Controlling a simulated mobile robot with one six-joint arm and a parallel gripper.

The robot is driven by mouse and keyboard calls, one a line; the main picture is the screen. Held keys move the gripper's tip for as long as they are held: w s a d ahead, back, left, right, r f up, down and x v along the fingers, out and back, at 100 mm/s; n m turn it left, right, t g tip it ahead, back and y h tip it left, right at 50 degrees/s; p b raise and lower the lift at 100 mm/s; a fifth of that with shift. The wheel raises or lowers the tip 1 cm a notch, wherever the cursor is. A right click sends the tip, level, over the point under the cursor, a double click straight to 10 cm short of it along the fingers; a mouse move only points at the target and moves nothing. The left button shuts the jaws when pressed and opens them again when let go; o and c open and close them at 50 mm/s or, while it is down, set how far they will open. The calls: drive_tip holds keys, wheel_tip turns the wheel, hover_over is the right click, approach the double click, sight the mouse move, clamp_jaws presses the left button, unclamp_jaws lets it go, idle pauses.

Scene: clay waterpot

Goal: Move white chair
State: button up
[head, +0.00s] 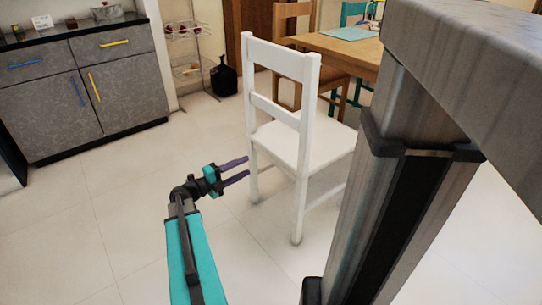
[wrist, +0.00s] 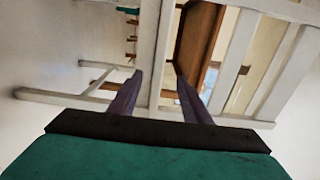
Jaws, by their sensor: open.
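The white chair (head: 311,142) stands upright on the tiled floor in the middle of the head view, with its slatted back toward my arm. My gripper (head: 247,168) is open, with its two purple fingers pointing at the chair's left back post, around seat height. In the wrist view the white chair (wrist: 149,55) appears sideways, and one of its posts runs between the two fingertips of my gripper (wrist: 158,82). I cannot tell whether the fingers touch the post.
A wooden table (head: 345,47) with a wooden chair (head: 290,22) stands behind the white chair. A grey cabinet (head: 85,75) is at the back left, and a wire rack (head: 185,45) stands beside it. The floor to the left is clear.

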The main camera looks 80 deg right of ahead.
sight(271, 154)
drive_tip(key=x, duration=1.5)
drive_tip(key=shift+s+d+p, duration=0.1)
drive_tip(key=shift+d+p, duration=0.05)
drive_tip(key=shift+p, duration=0.15)
clamp_jaws()
idle(0.9)
